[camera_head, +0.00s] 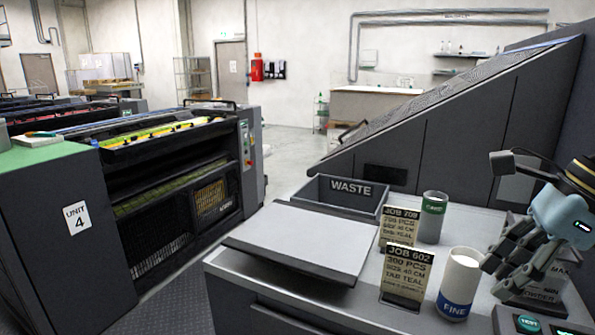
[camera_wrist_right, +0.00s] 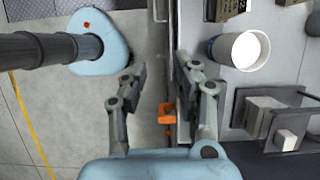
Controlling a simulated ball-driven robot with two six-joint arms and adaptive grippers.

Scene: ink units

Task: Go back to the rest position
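My right gripper (camera_head: 507,262) is at the right of the head view, above the right part of the grey counter (camera_head: 335,285). In the right wrist view the two fingers of this gripper (camera_wrist_right: 160,82) stand well apart with nothing between them. The white cup marked FINE (camera_head: 460,278) stands just left of the gripper in the head view. In the right wrist view the same cup (camera_wrist_right: 240,48) shows from above, to the right of the fingers and apart from them. My left gripper is in neither view.
Job cards for 602 (camera_head: 405,272) and 708 (camera_head: 399,226), a green-banded can (camera_head: 432,215) and a WASTE bin (camera_head: 340,196) stand on the counter. A device with a teal button (camera_head: 527,323) is below the gripper. An orange part (camera_wrist_right: 167,113) shows at the counter edge.

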